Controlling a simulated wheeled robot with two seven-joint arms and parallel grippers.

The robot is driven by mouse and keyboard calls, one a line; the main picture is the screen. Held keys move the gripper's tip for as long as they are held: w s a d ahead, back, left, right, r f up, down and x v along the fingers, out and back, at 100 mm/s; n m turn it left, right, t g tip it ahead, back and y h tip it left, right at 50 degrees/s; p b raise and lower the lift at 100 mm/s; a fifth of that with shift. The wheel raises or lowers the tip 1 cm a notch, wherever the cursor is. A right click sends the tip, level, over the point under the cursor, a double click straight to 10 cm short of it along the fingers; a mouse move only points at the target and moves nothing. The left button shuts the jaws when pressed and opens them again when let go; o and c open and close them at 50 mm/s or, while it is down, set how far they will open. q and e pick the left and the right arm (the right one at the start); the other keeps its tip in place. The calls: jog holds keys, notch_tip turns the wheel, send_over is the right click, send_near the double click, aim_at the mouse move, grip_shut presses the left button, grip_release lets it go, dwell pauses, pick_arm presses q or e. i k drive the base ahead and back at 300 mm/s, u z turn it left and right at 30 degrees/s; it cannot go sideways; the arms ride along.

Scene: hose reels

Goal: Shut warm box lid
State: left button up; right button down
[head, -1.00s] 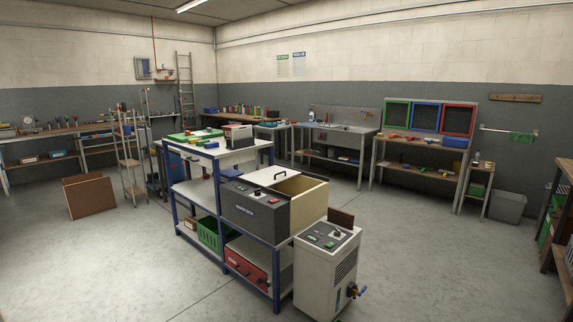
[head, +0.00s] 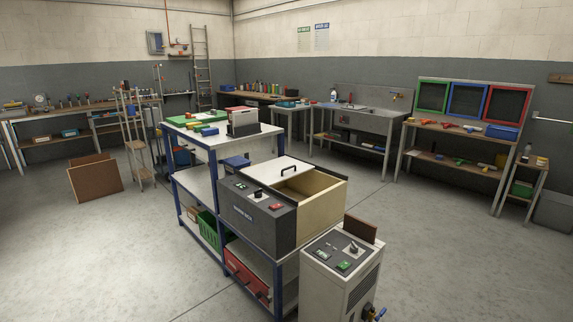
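The warm box (head: 257,214) stands on the blue-framed bench in the middle of the head view. It has a dark front panel with a knob and a red switch, and a tan body. Its white lid (head: 276,169) with a black handle (head: 290,170) covers only the left part of the top. The right part of the box is open, and its tan inside (head: 312,188) shows. Neither of my grippers is in view.
A white machine (head: 340,268) with a control panel and a brown board stands on the floor at the box's right front. The blue-framed bench (head: 195,182) carries a green tray and a toaster-like device. Open floor (head: 110,260) lies to the left and right.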

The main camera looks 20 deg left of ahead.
aim_at(271, 173)
jog(key=u, duration=1.5)
jog(key=i, duration=3.1)
jog(key=z, duration=0.65)
